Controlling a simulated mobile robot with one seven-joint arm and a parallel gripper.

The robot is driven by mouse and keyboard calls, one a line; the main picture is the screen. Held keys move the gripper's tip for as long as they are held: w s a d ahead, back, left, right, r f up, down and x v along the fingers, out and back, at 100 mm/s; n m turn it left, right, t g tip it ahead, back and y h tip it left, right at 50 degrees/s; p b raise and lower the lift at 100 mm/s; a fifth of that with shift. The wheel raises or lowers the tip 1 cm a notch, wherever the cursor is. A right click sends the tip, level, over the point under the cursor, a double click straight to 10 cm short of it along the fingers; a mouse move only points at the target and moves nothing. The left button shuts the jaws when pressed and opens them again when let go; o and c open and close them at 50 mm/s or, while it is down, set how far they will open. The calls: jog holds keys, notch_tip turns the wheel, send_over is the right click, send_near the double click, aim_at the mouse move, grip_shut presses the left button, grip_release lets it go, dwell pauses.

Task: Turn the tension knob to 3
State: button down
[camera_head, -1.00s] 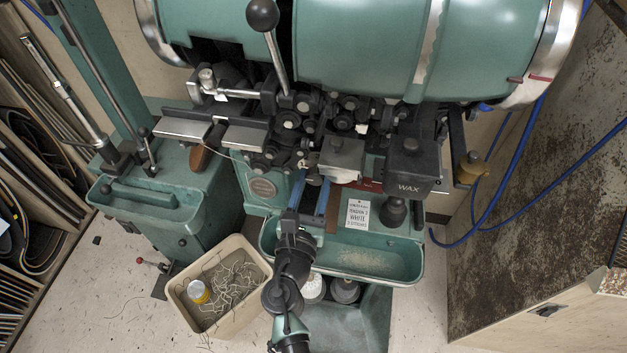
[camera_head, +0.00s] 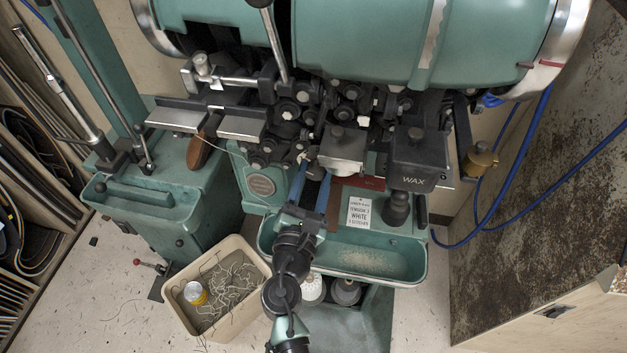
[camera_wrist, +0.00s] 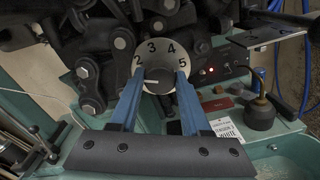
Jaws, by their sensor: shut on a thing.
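The tension knob (camera_wrist: 158,80) is a dark round knob in front of a pale dial (camera_wrist: 150,50) that shows the numbers 2, 3, 4 and 5 in the wrist view. A short white mark on the knob points left, below the 2. My gripper (camera_wrist: 160,76) has its two blue fingers on either side of the knob, shut on it. In the head view my gripper (camera_head: 311,190) reaches up to the front of the green stitcher, and the knob is mostly hidden there. A printed card (camera_head: 360,212) reads tension 3 and white.
A wax box (camera_head: 416,162) and a metal-topped block (camera_head: 342,148) are close to the right of my gripper. The green tray (camera_head: 390,262) lies below. A bin of thread scraps (camera_head: 252,248) stands at lower left. A red light (camera_wrist: 211,69) glows on the panel.

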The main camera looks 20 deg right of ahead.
jog(key=m+b, duration=0.4)
jog(key=m, duration=0.2)
jog(key=shift+f, duration=0.2)
jog(key=m+b, duration=0.2)
jog(key=m, duration=0.1)
jog(key=shift+m, duration=0.4)
jog(key=shift+r+m+b, duration=0.1)
jog(key=shift+m+b, duration=1.15)
jog(key=shift+m, duration=0.35)
jog(key=shift+c, duration=1.8)
grip_release()
jog(key=shift+r, duration=0.1)
jog(key=shift+s, duration=0.1)
jog(key=b+v, duration=0.2)
jog(key=v, duration=1)
jog(key=shift+s+a+b, duration=0.25)
jog(key=shift+s+b, duration=0.05)
jog(key=shift+b, duration=0.05)
